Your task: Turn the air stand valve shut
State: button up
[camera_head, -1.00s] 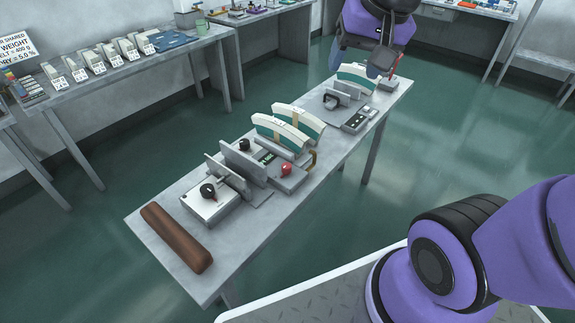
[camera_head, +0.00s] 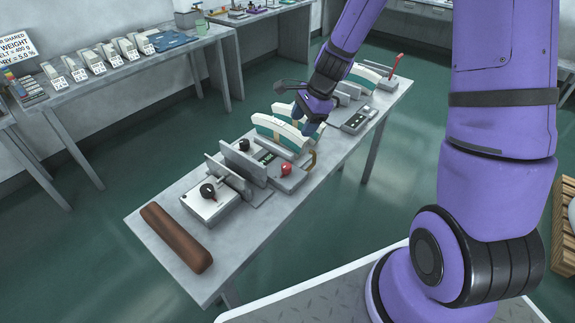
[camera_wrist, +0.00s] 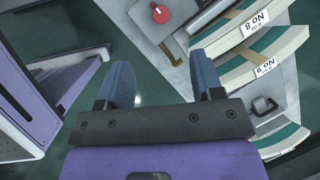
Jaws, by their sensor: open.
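A red round knob (camera_head: 286,169) sits on a grey unit in the middle of the table. It also shows at the top of the wrist view (camera_wrist: 160,13), with a pale mark on it. A red lever (camera_head: 397,65) stands upright on a small grey box at the far end. I cannot tell which of these is the air stand valve. My gripper (camera_head: 312,127) is over the middle of the table, beside the curved plates and beyond the red knob. In the wrist view my gripper (camera_wrist: 164,78) is open and empty, its blue fingers apart from the knob.
White and green curved plates (camera_head: 281,134) stand close to my gripper. A brass-coloured handle (camera_head: 312,160) is near the knob. A black knob on a white box (camera_head: 207,190) and a brown bar (camera_head: 176,237) occupy the near end of the table.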

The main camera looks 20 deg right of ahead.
aim_at(287, 165)
jog(key=a+f+m, duration=0.1)
jog(key=f, duration=0.5)
jog(key=w+a+f+m, duration=0.1)
jog(key=f, duration=0.4)
jog(key=w+a+f+m, duration=0.1)
jog(key=f, duration=0.5)
jog(key=shift+w+a+f+y, duration=0.25)
jog(key=shift+a+f+y, duration=0.05)
jog(key=shift+a, duration=0.05)
jog(key=c, duration=0.9)
